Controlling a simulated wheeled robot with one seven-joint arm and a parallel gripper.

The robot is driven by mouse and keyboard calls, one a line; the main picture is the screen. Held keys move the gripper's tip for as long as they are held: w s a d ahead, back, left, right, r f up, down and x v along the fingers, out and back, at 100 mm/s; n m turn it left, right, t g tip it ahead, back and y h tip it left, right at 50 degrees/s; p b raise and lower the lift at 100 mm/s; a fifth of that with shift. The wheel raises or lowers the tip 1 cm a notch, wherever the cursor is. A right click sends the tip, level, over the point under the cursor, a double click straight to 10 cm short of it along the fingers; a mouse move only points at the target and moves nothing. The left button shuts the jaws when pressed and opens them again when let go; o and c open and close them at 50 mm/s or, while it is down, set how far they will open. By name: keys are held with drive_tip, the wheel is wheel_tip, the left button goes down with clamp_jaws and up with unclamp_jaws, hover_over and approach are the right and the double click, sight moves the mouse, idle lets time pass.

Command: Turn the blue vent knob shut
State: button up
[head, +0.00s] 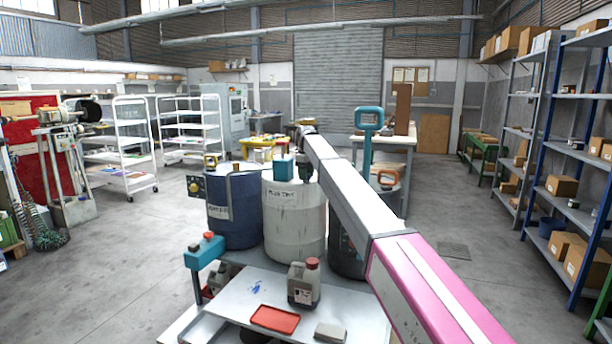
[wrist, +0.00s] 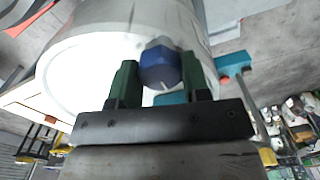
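The blue vent knob (wrist: 158,68) shows in the wrist view, faceted, with a short white mark on its near face. It sits on the top of a white drum (wrist: 85,65). My gripper (wrist: 160,80) has its two dark green fingers on either side of the knob, very near its sides. I cannot tell whether they press on it. In the head view the white drum (head: 293,222) stands in the middle of a row of drums, and my gripper (head: 305,172) is at its top. The knob is not clearly visible there.
A blue drum (head: 233,208) stands left of the white one, and a dark drum is partly behind my arm. A teal block (head: 283,170) sits on the white drum's top. Open floor is to the left.

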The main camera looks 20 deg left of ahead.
drive_tip(key=shift+c, duration=0.9)
drive_tip(key=shift+m, duration=0.3)
drive_tip(key=m, duration=0.8)
drive_tip(key=shift+m, duration=0.4)
drive_tip(key=m, duration=0.4)
drive_tip(key=shift+m, duration=2.3)
